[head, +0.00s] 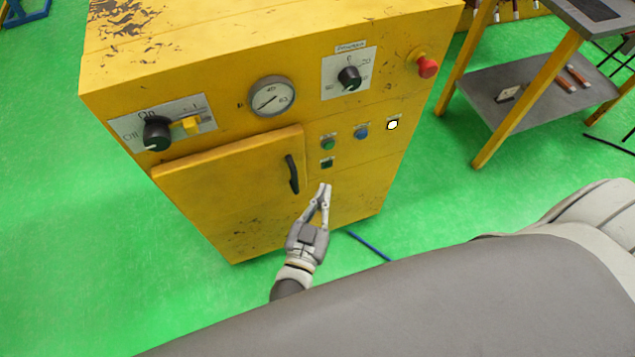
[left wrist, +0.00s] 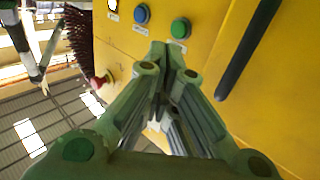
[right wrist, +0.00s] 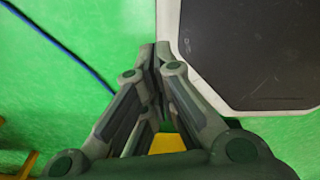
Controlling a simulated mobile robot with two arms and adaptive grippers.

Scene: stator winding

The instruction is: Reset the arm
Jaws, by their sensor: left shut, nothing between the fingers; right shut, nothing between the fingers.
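My left gripper (head: 325,188) is shut and empty in front of the yellow cabinet (head: 230,222), just below its small buttons and right of the black door handle (head: 291,174). In the left wrist view its fingertips (left wrist: 167,52) meet close to the green button (left wrist: 180,28), with the blue button (left wrist: 142,14) beside it. I cannot tell whether the fingertips touch the cabinet. My right gripper (right wrist: 155,52) shows only in its own wrist view, shut and empty, above the green floor next to a dark panel with a pale rim (right wrist: 260,50).
The cabinet front carries an Off/On knob (head: 157,134), a gauge (head: 271,96), a second knob (head: 349,77), a lit white button (head: 392,125) and a red knob (head: 427,67). Its door looks closed. A yellow-legged table (head: 590,20) stands at the right. Green floor lies open at the left.

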